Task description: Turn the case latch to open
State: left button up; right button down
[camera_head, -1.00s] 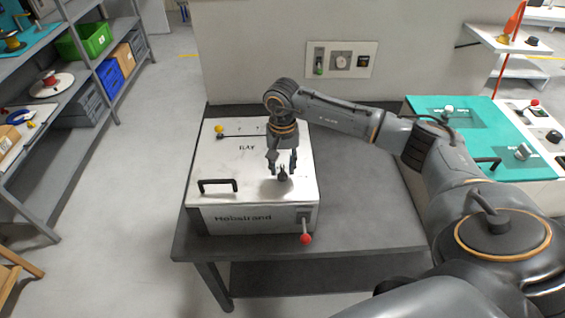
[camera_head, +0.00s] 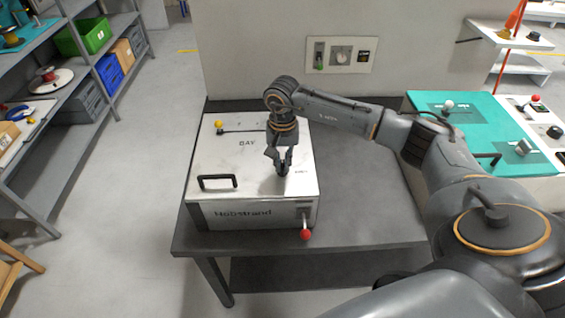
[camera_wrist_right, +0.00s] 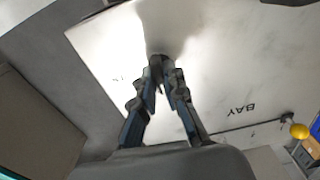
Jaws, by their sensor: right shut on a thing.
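The white case (camera_head: 225,160) stands on the dark table, its lid marked "BAY" and its front marked "Hobstrand". My right gripper (camera_head: 282,170) points down over the right part of the lid and is shut on the small dark latch knob. The fingers hide most of the knob; in the right wrist view the latch knob (camera_wrist_right: 158,62) shows dark between the fingertips of my right gripper (camera_wrist_right: 165,68). A black handle (camera_head: 218,182) is at the lid's front left. My left gripper is not in view.
A red-ended lever (camera_head: 305,234) sticks out at the case's front right. A yellow knob (camera_head: 219,124) is at the lid's back left. A wall panel (camera_head: 339,55) is behind. The table (camera_head: 365,200) is clear right of the case.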

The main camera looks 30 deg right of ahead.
jog(key=shift+f+m+b, duration=0.15)
jog(key=shift+m+b, duration=0.75)
jog(key=shift+b, duration=0.1)
jog(key=m+b, duration=0.2)
jog(key=shift+m, duration=0.3)
jog(key=m+b, duration=0.3)
jog(key=m, duration=0.2)
jog(key=shift+b, duration=0.4)
jog(key=m+b, duration=0.2)
jog(key=m, duration=0.2)
jog(key=shift+m, duration=0.4)
jog(key=shift+r+m+b, duration=0.2)
jog(key=shift+m+b, duration=0.2)
jog(key=shift+m, duration=1.2)
jog(key=c, duration=1.4)
grip_release()
